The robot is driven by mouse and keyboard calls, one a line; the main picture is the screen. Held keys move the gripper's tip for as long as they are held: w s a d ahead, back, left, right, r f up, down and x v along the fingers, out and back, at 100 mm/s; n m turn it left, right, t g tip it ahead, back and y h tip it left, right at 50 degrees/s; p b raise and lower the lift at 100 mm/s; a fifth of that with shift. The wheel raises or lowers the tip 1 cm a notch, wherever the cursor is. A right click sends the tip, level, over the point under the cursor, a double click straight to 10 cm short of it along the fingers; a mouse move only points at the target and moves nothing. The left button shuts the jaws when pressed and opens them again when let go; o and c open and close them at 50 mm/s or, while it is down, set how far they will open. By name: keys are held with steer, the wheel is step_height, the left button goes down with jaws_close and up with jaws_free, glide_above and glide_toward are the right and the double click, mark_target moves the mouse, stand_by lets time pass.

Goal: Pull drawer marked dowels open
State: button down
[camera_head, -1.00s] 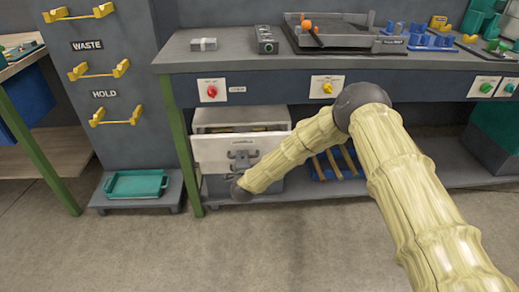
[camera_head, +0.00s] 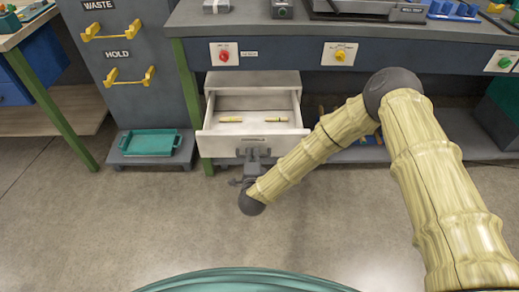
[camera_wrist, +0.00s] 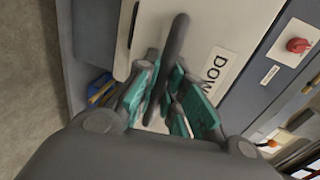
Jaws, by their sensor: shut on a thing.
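The white drawer (camera_head: 225,146) under the bench is pulled well out of its cabinet. Its label reads as dowels, with "DOW" legible in the wrist view (camera_wrist: 217,72). Two short wooden dowels (camera_head: 231,119) lie on its floor. My gripper (camera_head: 256,155) is at the middle of the drawer front. In the wrist view its teal-padded fingers (camera_wrist: 172,100) are shut around the dark bar handle (camera_wrist: 176,38).
A bench with red (camera_head: 224,55) and yellow (camera_head: 340,56) knobs is above the drawer. A grey cabinet marked WASTE and HOLD (camera_head: 128,103) stands left, with a teal tray (camera_head: 150,143) on its low base. The floor in front is clear.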

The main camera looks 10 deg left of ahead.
steer(key=shift+s, duration=0.1)
steer(key=c, duration=1.5)
jaws_free()
steer(key=shift+s, duration=0.1)
steer(key=v, duration=1.1)
steer(key=shift+s+d+r, duration=0.1)
steer(key=shift+s+r, duration=0.05)
steer(key=shift+s, duration=0.2)
